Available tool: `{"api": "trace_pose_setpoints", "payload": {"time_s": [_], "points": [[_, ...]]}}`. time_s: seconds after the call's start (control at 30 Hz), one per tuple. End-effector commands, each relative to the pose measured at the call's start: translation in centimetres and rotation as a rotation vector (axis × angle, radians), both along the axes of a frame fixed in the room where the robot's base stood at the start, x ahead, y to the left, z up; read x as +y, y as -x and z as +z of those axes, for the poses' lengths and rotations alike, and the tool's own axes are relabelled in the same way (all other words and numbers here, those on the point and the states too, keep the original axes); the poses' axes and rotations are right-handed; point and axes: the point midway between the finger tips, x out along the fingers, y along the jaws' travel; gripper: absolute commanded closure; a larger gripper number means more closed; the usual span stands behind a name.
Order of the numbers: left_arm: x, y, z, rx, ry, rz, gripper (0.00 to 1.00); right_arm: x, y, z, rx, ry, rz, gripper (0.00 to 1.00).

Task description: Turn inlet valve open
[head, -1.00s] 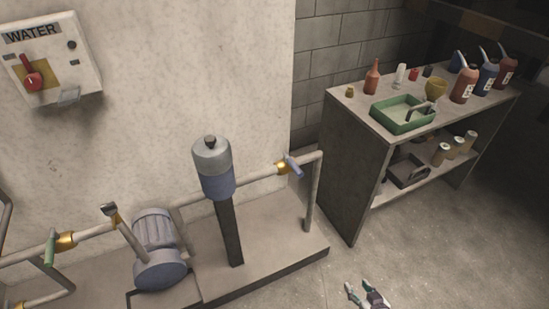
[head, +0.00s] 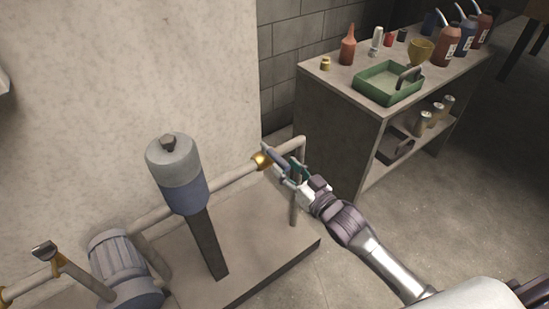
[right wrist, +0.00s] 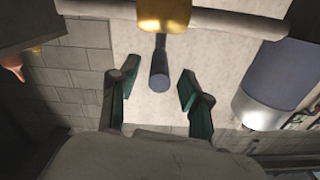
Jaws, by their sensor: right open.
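My right gripper (head: 287,173) is open at this handle. The frames do not label this valve as inlet or outlet. My left gripper is not in view.
The blue-grey tank (head: 180,175) stands on a post left of the valve; a motor (head: 122,268) is further left. A workbench (head: 333,140) holds a green tray (head: 388,84) and several bottles. The floor (head: 420,210) before the bench is clear.

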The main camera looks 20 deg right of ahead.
Motion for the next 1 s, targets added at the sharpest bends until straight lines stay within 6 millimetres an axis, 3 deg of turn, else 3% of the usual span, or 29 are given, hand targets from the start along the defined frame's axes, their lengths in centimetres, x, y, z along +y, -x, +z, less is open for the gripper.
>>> {"api": "trace_pose_setpoints", "payload": {"time_s": [0.1,0.3,0.7,1.0], "points": [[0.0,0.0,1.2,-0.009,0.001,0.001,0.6,0.8,-2.3,-0.1,-0.002,-0.001,0.0,0.53],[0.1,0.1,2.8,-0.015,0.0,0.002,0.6,1.6,-4.5,-0.1,0.001,-0.002,0.0,0.53],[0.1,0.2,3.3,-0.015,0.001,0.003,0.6,1.9,-5.1,-0.1,0.002,0.0,-0.001,0.53],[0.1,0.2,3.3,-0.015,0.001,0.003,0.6,1.9,-5.1,-0.1,0.001,-0.001,0.0,1.0]]}}
